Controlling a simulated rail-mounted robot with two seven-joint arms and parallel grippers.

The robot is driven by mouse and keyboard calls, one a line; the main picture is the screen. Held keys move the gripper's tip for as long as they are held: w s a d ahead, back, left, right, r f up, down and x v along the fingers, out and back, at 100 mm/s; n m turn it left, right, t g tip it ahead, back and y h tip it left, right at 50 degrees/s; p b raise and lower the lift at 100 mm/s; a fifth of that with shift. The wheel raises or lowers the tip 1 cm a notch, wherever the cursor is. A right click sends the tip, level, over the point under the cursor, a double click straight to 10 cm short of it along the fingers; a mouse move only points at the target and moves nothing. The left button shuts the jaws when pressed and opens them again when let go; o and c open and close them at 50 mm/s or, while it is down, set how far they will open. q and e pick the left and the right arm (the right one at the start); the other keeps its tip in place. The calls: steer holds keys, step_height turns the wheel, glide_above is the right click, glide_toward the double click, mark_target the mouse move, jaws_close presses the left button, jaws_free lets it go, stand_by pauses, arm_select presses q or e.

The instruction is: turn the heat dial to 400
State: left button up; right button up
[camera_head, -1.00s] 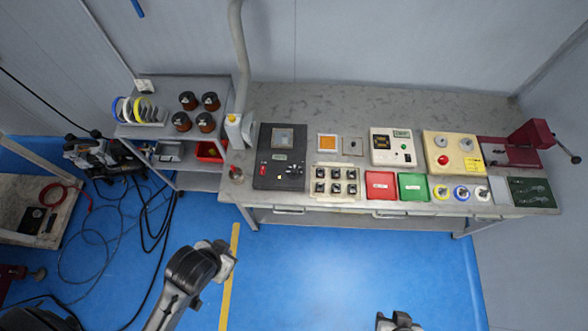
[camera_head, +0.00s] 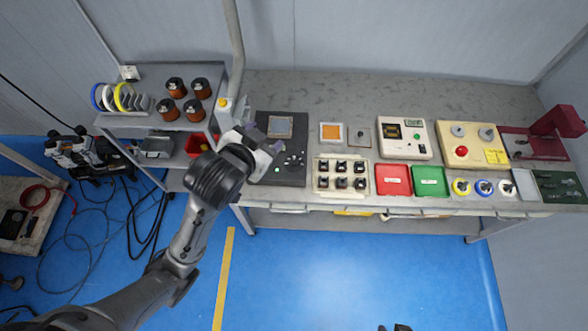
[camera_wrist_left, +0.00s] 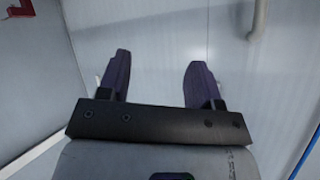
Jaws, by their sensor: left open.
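A black unit (camera_head: 266,178) with a grey square plate (camera_head: 280,126) on top stands at the left end of the bench. A round dark dial with white marks (camera_head: 294,160) shows on its right side; its setting is too small to read. My left gripper (camera_head: 260,142) is over the left part of this unit, left of the dial, and hides some of its controls. Its two dark fingers are apart and empty in the left wrist view (camera_wrist_left: 158,78), with only wall behind them. My right gripper (camera_head: 395,328) barely shows at the bottom edge.
Right of the black unit are a switch panel (camera_head: 341,190), a red tray (camera_head: 393,180), a green tray (camera_head: 430,181) and a beige box with a red button (camera_head: 472,158). A side shelf (camera_head: 146,72) with copper spools (camera_head: 176,86) stands at left. The floor in front is clear.

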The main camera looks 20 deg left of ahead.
arm_select(q)
steer(key=w+d+m+t+b, duration=0.1)
steer(key=w+d+m+b, duration=0.3)
steer(key=w+b, duration=0.6)
steer(key=n+g+b, duration=0.4)
steer(key=n+g, duration=0.9)
steer(key=n, duration=0.7)
glide_above(294, 161)
step_height(294, 161, down, 23)
steer(key=shift+n+y, duration=0.3)
step_height(294, 161, down, 12)
steer(key=shift+r+b, duration=0.15)
steer(key=shift+b, duration=1.1)
steer(key=shift+f, duration=1)
